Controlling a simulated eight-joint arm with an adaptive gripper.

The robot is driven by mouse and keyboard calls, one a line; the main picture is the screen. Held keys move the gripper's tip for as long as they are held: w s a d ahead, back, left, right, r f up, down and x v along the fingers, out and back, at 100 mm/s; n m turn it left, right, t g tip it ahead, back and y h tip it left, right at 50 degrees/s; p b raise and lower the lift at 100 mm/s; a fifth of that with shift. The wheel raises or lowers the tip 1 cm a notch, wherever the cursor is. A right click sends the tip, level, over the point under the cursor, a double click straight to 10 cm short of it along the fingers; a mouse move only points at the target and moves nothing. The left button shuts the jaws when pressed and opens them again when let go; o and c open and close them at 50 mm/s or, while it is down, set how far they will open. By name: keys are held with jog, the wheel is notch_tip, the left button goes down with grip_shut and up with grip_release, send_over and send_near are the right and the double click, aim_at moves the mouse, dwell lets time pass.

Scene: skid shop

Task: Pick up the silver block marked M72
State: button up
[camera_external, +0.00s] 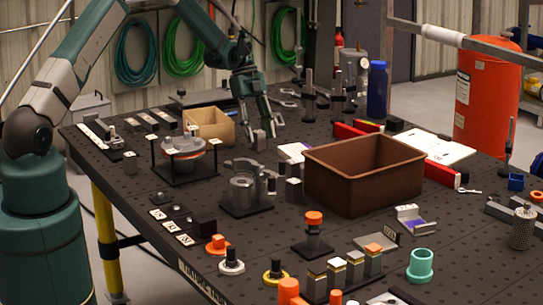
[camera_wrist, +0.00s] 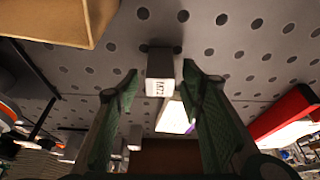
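A small silver block (camera_wrist: 160,66) stands upright on the black perforated table, with a dark mark on its pale face in the wrist view. The mark appears upside down and looks like M72. In the external view the block (camera_external: 260,137) is just below my gripper (camera_external: 265,124). My gripper (camera_wrist: 158,76) is open, with one green finger on each side of the block in the wrist view. A gap shows on the left; the right fingertip is very close to the block, and I cannot tell whether it touches.
An open cardboard box (camera_external: 209,124) stands close on the left. A large brown bin (camera_external: 350,195) stands to the front right, with another grey block (camera_external: 293,191) beside it. A red bar (camera_wrist: 283,110) and a white card (camera_wrist: 174,118) lie nearby.

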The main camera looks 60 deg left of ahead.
aim_at(259, 131)
jog(key=shift+c, duration=0.2)
jog(key=c, duration=1)
jog(key=shift+r, duration=0.1)
jog(key=shift+c, duration=0.2)
jog(key=shift+r+b, duration=0.55)
jog(key=shift+r, duration=4.35)
